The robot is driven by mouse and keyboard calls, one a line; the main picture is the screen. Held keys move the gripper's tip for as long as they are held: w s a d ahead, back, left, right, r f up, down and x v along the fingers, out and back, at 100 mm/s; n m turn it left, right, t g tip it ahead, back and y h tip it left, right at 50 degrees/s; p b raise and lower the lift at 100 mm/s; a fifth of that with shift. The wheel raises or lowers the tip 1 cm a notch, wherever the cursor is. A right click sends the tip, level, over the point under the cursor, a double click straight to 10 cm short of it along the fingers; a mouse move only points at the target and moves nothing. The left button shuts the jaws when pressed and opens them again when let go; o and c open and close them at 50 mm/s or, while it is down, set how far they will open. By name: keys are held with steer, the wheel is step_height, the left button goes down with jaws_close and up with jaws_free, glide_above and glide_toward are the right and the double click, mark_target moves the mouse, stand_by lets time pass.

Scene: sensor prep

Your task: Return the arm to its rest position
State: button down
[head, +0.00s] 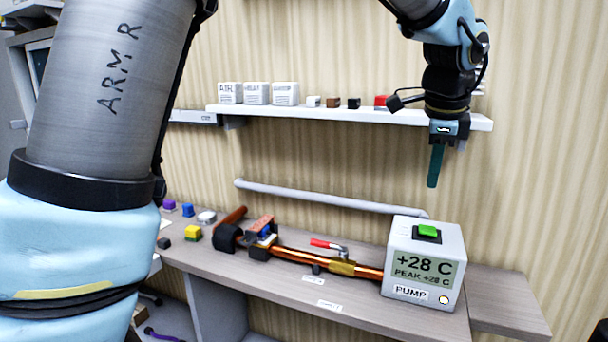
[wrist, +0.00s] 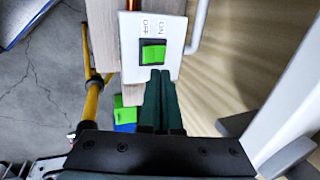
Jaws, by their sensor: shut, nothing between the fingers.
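My gripper (head: 435,166) points straight down above the right part of the bench, in front of the wall shelf. Its dark green fingers are closed together and hold nothing. In the wrist view my gripper (wrist: 159,78) shows its two fingers side by side, overlapping the view of the pump box (wrist: 172,27). The white pump box (head: 425,263) stands below with a green switch (head: 428,230) on top and a display reading +28 C. A gap separates the fingers from the box in the head view. My arm fills the left of the head view.
The shelf (head: 350,115) behind my gripper holds white boxes and several small blocks. On the bench (head: 225,268) a copper pipe (head: 300,257) with a red-handled valve (head: 326,244) runs to the pump box. Small coloured blocks sit at the bench's left. A grey rail (head: 320,196) crosses the wall.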

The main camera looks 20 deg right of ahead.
steer(key=w+a+f+n, duration=0.3)
steer(key=w+a, duration=0.1)
steer(key=a, duration=0.3)
steer(key=w+a+f+n+y, duration=0.1)
steer(key=w+a+f+n, duration=0.1)
steer(key=w+a+n, duration=0.35)
steer(key=w+a+f+n, duration=0.2)
steer(key=a+f, duration=0.1)
steer(key=a, duration=0.5)
steer(key=s+a+f+n, duration=0.1)
steer(key=a+n, duration=0.3)
steer(key=a, duration=0.4)
steer(key=s+a+f+n, duration=0.2)
steer(key=a+f+n, duration=0.2)
steer(key=a, duration=0.5)
steer(key=s+a+f+n+g+y, duration=0.1)
steer(key=a+f+n, duration=0.2)
steer(key=a+n, duration=0.3)
steer(key=a, duration=0.2)
steer(key=shift+s+a+f, duration=0.15)
steer(key=shift+s+a, duration=0.15)
steer(key=shift+s, duration=0.1)
